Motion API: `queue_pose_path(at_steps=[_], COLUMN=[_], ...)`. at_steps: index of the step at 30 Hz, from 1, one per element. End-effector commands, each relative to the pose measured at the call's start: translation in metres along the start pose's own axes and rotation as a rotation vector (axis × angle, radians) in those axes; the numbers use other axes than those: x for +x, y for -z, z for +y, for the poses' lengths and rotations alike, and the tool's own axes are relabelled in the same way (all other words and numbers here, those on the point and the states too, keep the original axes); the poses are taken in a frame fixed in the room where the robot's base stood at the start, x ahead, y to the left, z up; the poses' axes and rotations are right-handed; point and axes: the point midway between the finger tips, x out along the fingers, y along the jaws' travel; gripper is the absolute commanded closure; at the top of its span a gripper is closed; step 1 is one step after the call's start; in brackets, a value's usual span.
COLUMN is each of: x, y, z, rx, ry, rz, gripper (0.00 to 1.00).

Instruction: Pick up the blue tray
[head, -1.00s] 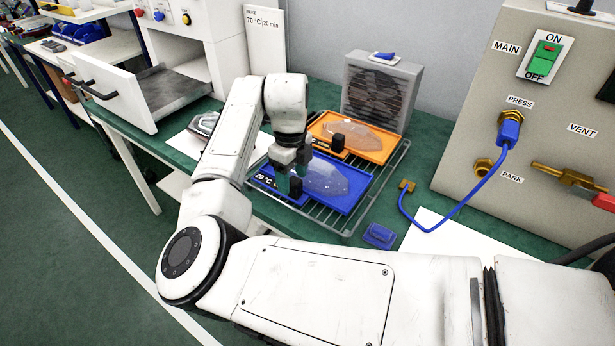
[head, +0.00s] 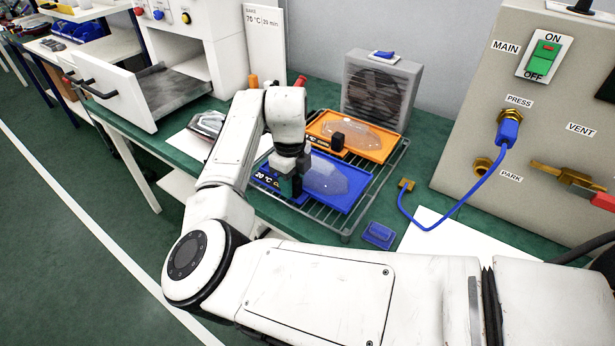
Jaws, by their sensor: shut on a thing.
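The blue tray (head: 345,203) lies at the near end of a wire rack (head: 352,232) on the green bench. The fingertips and the exact hold are partly hidden by my wrist. I see no clear gap between tray and rack.
An orange tray (head: 377,153) with a clear lens lies behind on the same rack. A grey fan box (head: 382,92) stands behind it. A white oven drawer (head: 122,110) stands open at the left. A blue hose (head: 470,203) runs from the panel.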

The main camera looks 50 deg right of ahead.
Motion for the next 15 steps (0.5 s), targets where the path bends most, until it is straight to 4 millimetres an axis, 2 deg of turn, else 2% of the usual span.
queue_pose_path(at_steps=[4,15], x=[-0.0008,-0.0053], y=[-0.0002,-0.0002], z=[-0.0002,-0.0003], rx=[0.0,0.0], ry=[0.001,0.001], rz=[0.0,-0.001], gripper=[1.0,1.0])
